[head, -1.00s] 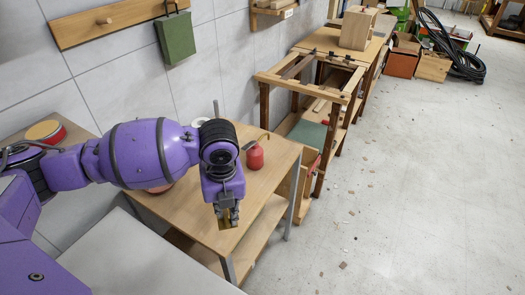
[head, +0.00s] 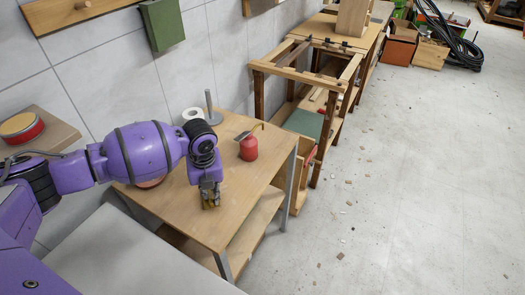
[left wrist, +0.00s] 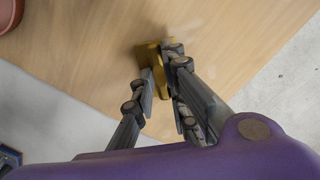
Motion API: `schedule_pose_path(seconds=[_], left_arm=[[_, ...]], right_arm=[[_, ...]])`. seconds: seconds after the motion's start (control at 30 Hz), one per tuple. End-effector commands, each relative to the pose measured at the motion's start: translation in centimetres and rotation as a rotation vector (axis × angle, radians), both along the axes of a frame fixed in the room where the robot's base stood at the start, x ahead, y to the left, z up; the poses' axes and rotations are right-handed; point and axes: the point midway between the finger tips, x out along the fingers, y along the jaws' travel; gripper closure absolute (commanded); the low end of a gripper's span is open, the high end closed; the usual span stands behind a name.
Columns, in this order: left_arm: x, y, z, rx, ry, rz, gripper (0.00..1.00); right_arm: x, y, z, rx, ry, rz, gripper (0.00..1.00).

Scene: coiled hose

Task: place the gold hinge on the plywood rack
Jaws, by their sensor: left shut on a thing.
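The gold hinge (left wrist: 155,72) is held between the fingers of my left gripper (left wrist: 160,88), which is shut on it. In the head view the hinge (head: 210,204) is small and partly hidden by the left gripper (head: 210,192). The plywood rack (head: 232,203) looks to be the wooden-topped stand with grey metal legs and a lower shelf. The left gripper points down over its top, towards the front. I cannot tell whether the hinge touches the top. My right gripper is not in view.
On the rack top stand a red oil can (head: 248,148), a white roll (head: 193,114) and a grey upright rod (head: 210,104). A reddish round thing is partly behind my arm. A wooden frame (head: 300,75) stands beyond the rack. Open floor (head: 400,200) lies to the right.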

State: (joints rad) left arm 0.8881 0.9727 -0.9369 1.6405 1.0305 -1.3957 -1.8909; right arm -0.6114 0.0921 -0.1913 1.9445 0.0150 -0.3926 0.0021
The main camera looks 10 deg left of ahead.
Motion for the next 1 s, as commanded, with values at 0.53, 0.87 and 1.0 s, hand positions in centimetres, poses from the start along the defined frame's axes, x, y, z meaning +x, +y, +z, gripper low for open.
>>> schedule_pose_path(seconds=[0.53, 0.87, 1.0], left_arm=[[-0.1, 0.0, -1.7, 0.000, 0.000, 0.001, 0.82], [-0.1, 0.0, -1.7, 0.000, 0.000, 0.001, 0.68], [0.0, 0.0, -1.2, 0.000, -0.002, 0.001, 0.68]], right_arm=[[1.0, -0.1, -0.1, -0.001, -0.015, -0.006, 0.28], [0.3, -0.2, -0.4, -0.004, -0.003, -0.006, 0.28], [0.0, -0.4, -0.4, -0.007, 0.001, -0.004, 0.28]])
